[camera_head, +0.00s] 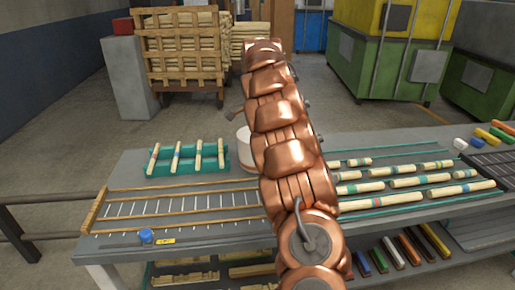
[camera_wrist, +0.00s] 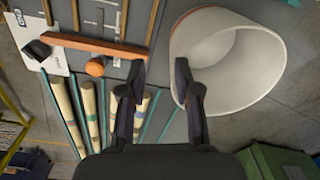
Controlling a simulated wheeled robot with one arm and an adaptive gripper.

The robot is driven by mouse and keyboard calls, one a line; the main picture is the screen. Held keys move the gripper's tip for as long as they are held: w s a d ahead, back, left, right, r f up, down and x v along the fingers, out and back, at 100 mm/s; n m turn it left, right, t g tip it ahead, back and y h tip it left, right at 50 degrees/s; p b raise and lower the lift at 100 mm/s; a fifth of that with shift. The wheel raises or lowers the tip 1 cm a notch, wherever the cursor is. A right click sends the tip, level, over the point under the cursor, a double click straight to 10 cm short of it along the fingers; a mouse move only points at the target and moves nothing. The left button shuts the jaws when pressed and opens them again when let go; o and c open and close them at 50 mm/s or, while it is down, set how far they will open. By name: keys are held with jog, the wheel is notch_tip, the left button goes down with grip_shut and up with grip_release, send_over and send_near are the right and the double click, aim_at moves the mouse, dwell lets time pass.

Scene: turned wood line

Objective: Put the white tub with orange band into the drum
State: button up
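The white tub (camera_wrist: 250,85) shows large at the right of the wrist view. It is open-mouthed, with an orange strip along its upper left edge. In the head view a white tub (camera_head: 243,137) with an orange line low on its side stands at the table's back edge, partly hidden by my arm. My gripper (camera_wrist: 160,75) is open, its fingers apart. The right finger overlaps the tub's left edge and the left finger is clear of it. I cannot tell whether they touch it. My arm hides the gripper in the head view. I cannot identify the drum.
The table (camera_head: 215,233) holds a teal tray (camera_head: 185,171) of turned sticks, a slatted wooden frame (camera_head: 165,213), a blue knob (camera_head: 146,235) and rows of sticks. A reddish-brown bar (camera_wrist: 95,45) and orange disc (camera_wrist: 96,67) lie left of the gripper. Green bins stand behind.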

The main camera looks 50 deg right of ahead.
jog(key=shift+m, duration=0.7)
jog(key=shift+w+d+f+p, duration=0.1)
jog(key=shift+d+f+p, duration=0.45)
jog(key=shift+f, duration=0.7)
jog(key=shift+w+d+f+p, duration=0.1)
jog(key=shift+d+f+p, duration=0.2)
jog(key=shift+d+f, duration=0.75)
jog(key=shift+d+f+p, duration=0.4)
jog(key=shift+d+f, duration=0.15)
jog(key=shift+f, duration=0.85)
grip_shut()
